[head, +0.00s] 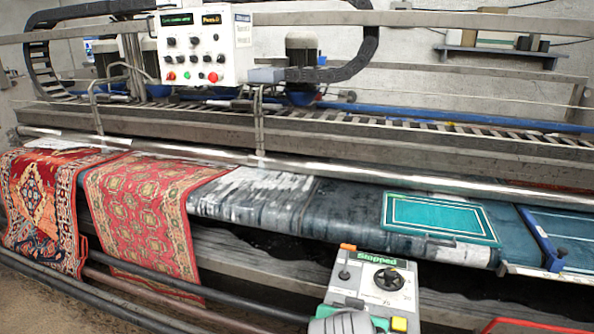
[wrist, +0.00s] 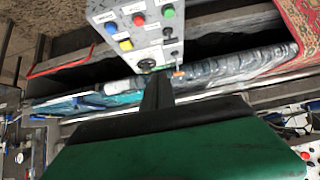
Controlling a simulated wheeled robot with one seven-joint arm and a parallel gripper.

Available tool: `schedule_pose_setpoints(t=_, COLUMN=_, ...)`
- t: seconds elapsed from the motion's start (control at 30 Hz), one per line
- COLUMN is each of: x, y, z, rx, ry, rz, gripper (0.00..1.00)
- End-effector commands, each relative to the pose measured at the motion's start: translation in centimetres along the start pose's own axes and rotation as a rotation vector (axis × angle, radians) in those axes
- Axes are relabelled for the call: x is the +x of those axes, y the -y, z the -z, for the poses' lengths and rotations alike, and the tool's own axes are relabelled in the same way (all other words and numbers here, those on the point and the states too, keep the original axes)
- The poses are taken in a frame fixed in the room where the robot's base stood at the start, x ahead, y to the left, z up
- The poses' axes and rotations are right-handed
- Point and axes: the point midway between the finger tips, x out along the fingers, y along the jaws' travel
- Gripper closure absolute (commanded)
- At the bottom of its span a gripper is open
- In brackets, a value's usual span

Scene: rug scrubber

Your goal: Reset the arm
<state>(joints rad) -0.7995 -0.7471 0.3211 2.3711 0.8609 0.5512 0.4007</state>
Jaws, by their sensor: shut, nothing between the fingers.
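My gripper (wrist: 157,80) shows in the wrist view as dark fingers held together, with nothing between them, in front of a dark and green body. Its tips appear just below a grey control box (wrist: 140,28) in the picture; I cannot tell the gap. The box carries red, yellow, green and blue buttons and a black dial (wrist: 147,64). In the head view, a grey control box (head: 360,282) at bottom centre has a black dial and a display reading "Stopped". The gripper's fingers cannot be made out in the head view.
A long scrubbing machine with a metal roller (head: 300,168) spans the head view. Two red patterned rugs, a left one (head: 40,205) and a right one (head: 145,205), hang over its front. A teal mat (head: 440,217) lies on the wet bed. A white control panel (head: 205,45) stands above.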

Motion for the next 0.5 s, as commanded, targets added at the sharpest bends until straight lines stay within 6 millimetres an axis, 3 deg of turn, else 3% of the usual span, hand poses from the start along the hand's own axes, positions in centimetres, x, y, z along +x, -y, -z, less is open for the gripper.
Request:
schedule_pose_setpoints(t=0.17, x=0.0, y=0.0, z=-0.7, rx=-0.086, ry=0.028, rz=-0.004, gripper=1.00)
schedule_pose_setpoints(t=0.5, x=-1.0, y=4.1, z=-7.2, rx=-0.419, ry=0.224, rz=0.156, gripper=1.00)
